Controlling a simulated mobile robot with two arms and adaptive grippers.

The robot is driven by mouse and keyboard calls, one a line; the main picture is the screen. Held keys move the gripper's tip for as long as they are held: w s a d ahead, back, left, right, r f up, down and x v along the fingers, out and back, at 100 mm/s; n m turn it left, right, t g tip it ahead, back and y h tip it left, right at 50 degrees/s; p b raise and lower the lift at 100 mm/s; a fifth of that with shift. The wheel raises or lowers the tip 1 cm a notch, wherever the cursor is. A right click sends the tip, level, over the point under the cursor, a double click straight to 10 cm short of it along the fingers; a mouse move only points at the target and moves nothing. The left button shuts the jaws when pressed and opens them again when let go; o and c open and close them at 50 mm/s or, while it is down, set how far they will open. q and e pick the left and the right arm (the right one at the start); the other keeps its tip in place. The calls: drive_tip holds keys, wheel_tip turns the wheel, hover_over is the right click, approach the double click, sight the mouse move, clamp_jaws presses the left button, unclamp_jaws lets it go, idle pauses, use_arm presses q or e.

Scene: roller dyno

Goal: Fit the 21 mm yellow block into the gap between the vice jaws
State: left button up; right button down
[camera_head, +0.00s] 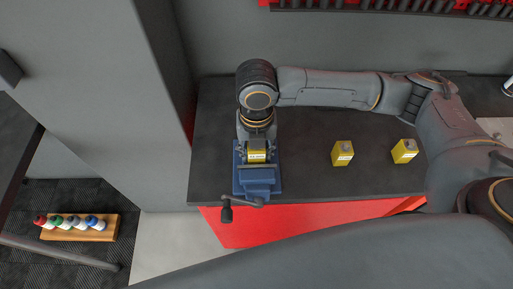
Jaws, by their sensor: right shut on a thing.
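A blue vice (258,182) stands at the left part of the dark bench, its handle hanging over the front edge. A yellow block (257,157) with a pale label sits at the top of the vice, in the area of the jaws. My right gripper (256,144) points down over the vice and is shut on this block. Whether the block is seated between the jaws or just above them I cannot tell. Two more yellow blocks, one nearer the middle (342,153) and one farther right (404,151), stand on the bench. My left gripper is not in view.
The dark bench top (305,180) is clear between the vice and the loose blocks. A grey pillar (135,100) rises left of the bench. A wooden rack (80,230) with several coloured-cap bottles lies at the lower left.

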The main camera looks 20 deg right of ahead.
drive_tip(key=shift+f, duration=0.2)
drive_tip(key=c, duration=0.7)
unclamp_jaws()
drive_tip(key=shift+c, duration=0.2)
drive_tip(key=o, duration=0.4)
drive_tip(key=shift+r+p, duration=3.5)
drive_tip(key=shift+p, duration=0.45)
drive_tip(key=shift+s+f, duration=0.1)
